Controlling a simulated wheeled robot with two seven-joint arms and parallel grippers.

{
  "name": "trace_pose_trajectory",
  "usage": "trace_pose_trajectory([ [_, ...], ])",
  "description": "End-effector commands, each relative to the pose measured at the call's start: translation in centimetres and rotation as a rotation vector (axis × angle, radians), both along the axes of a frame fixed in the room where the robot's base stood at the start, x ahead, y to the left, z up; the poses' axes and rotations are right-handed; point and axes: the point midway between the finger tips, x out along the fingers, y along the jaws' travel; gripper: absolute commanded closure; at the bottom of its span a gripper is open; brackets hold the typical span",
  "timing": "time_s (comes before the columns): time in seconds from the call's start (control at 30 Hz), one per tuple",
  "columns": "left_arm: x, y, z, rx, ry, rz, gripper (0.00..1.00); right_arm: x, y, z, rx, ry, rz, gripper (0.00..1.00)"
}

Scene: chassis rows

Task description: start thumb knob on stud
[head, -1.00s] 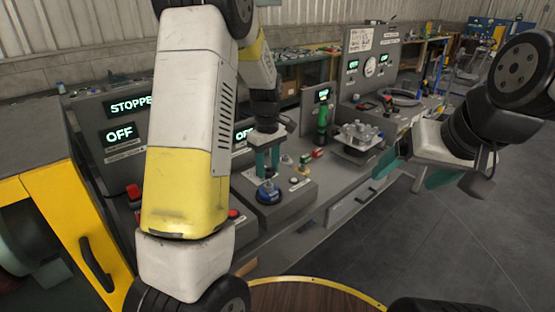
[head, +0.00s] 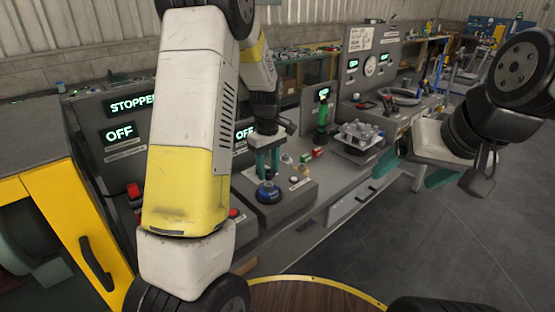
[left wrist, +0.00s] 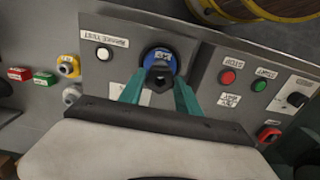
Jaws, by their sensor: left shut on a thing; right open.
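My left gripper (head: 267,163) points down with its teal fingers over a blue round base (head: 268,192) on the grey bench unit. In the left wrist view, my left gripper (left wrist: 158,88) is shut on a dark knob (left wrist: 158,76), which stands in front of the blue base (left wrist: 158,56). The knob hides part of the base, and no stud can be made out; I cannot tell whether the knob touches one. My right gripper (head: 412,170) is open and empty, at the right beyond the bench edge.
A metal fixture with several posts (head: 359,137) stands on the bench right of my left gripper. A green-handled tool (head: 321,120) stands behind. A red button (left wrist: 228,77) and green button (left wrist: 260,86) sit beside the blue base. Floor at right is clear.

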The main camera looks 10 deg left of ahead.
Motion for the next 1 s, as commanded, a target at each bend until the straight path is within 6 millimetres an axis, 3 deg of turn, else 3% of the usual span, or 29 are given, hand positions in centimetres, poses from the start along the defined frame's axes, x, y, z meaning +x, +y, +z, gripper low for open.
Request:
trace_pose_trajectory([
  [1.0, 0.0, 0.0, -1.3, 0.0, 0.0, 0.0, 0.89, 0.0, 0.0, 0.0, 0.0, 0.0, 0.0, 0.17],
])
